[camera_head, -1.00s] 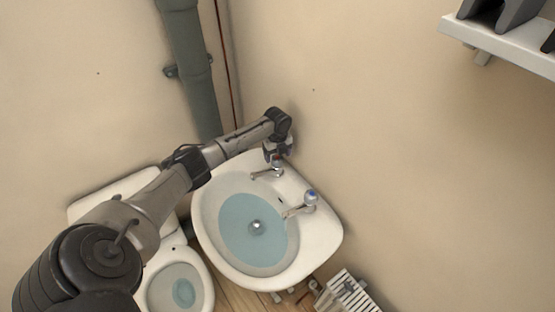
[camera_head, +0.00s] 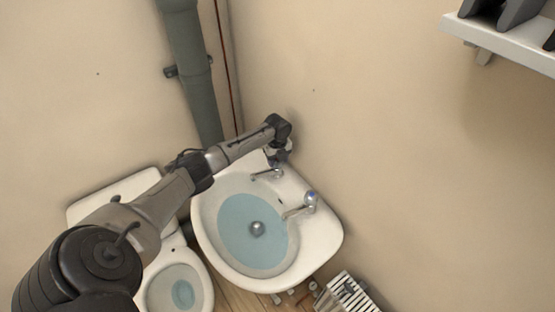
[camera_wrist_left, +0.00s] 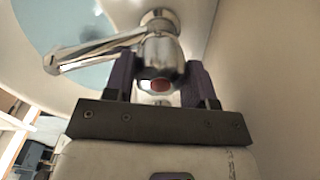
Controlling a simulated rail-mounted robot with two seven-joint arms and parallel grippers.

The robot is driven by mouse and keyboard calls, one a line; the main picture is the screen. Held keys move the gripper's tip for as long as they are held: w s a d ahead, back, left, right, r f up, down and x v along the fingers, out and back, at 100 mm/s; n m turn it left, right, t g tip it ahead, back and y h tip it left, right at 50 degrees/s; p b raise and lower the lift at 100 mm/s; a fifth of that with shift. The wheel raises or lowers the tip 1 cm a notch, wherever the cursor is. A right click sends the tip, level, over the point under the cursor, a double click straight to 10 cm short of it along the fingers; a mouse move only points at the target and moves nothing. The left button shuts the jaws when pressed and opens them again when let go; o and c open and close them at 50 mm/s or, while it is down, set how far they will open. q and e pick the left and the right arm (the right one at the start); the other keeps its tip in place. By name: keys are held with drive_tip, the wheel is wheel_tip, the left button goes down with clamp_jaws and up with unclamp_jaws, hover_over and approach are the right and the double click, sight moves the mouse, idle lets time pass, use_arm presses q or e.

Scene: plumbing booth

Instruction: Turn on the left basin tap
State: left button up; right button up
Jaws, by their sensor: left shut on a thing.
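The left basin tap (camera_head: 268,174) is chrome and stands at the back left of the white basin (camera_head: 322,243). In the left wrist view its head carries a red disc, and its spout (camera_wrist_left: 88,57) points left over the basin. My left gripper (camera_head: 280,157) is at the tap from above, its dark fingers (camera_wrist_left: 158,80) on both sides of the tap's head and shut on it. In the head view the arm's end hides most of the tap's head. My right gripper is not in view.
A second tap with a blue disc (camera_head: 309,198) stands to the right on the basin rim. A toilet (camera_head: 180,285) is left of the basin. A grey pipe (camera_head: 190,75) runs up the wall, and a white shelf (camera_head: 510,50) hangs upper right.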

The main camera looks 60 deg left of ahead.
use_arm(q)
drive_tip(key=c, duration=0.3)
drive_tip(key=shift+r+n+p, duration=0.2)
drive_tip(key=shift+n+p, duration=1.2)
drive_tip(key=shift+n, duration=0.1)
drive_tip(key=n+p, duration=0.2)
drive_tip(key=n, duration=0.1)
drive_tip(key=shift+n, duration=0.3)
drive_tip(key=n+p, duration=0.2)
drive_tip(key=n, duration=0.1)
drive_tip(key=shift+n, duration=0.3)
drive_tip(key=n+p, duration=0.1)
drive_tip(key=n, duration=0.2)
drive_tip(key=shift+n, duration=0.3)
drive_tip(key=n+p, duration=0.1)
drive_tip(key=n, duration=0.1)
drive_tip(key=shift+f+n, duration=0.1)
drive_tip(key=shift+n, duration=0.3)
drive_tip(key=n+p, duration=0.1)
drive_tip(key=n, duration=0.4)
drive_tip(key=shift+w+p, duration=0.1)
drive_tip(key=shift+p, duration=0.2)
drive_tip(key=shift+n, duration=0.7)
